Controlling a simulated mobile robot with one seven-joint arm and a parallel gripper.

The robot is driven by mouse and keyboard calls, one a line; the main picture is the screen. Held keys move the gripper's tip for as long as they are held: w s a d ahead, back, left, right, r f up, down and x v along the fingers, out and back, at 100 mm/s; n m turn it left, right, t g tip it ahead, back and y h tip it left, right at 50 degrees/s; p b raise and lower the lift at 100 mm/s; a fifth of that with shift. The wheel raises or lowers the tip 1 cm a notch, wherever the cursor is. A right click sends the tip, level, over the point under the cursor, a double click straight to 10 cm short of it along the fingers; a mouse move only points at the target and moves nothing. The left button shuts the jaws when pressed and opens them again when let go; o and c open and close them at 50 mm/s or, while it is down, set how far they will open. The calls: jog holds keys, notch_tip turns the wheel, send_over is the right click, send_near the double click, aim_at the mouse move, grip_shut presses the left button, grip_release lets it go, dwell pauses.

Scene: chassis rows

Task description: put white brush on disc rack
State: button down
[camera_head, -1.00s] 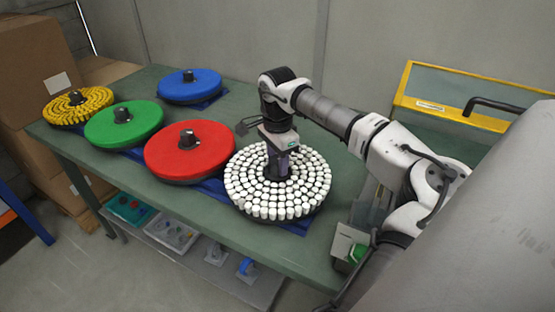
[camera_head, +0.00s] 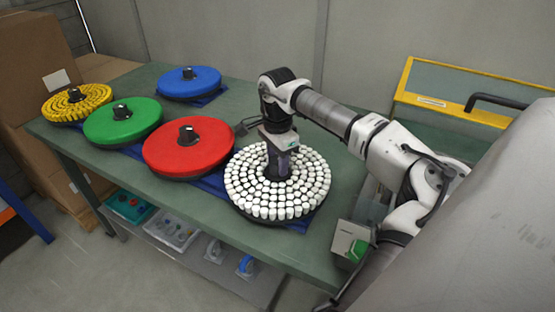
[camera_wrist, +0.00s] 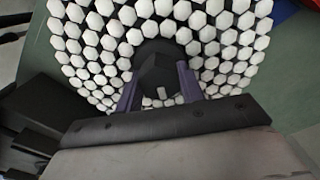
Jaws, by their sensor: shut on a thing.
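The white brush (camera_head: 250,190) is a round disc covered with rings of white tufts, on a dark base. It sits at the right end of the green table in the head view. It also fills much of the wrist view (camera_wrist: 85,50). My gripper (camera_head: 280,172) points down at the disc's centre. In the wrist view my gripper (camera_wrist: 160,88) has its two purple-grey fingers on either side of the black centre knob (camera_wrist: 160,68), shut on it. A blue mat (camera_head: 297,225) shows under the disc's edge. I cannot tell whether the disc touches it.
A red disc (camera_head: 190,150), a green disc (camera_head: 122,122), a blue disc (camera_head: 190,84) and a yellow tufted brush (camera_head: 76,103) stand on the green table (camera_head: 200,205). A yellow-framed case (camera_head: 450,110) stands at the right. Trays (camera_head: 170,230) lie on the lower shelf.

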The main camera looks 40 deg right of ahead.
jog(key=shift+f, duration=0.1)
jog(key=c, duration=0.8)
grip_release()
jog(key=shift+c, duration=0.2)
jog(key=shift+f, duration=0.15)
notch_tip(320, 180, up, 14)
jog(key=shift+r+b, duration=0.1)
jog(key=shift+b, duration=0.85)
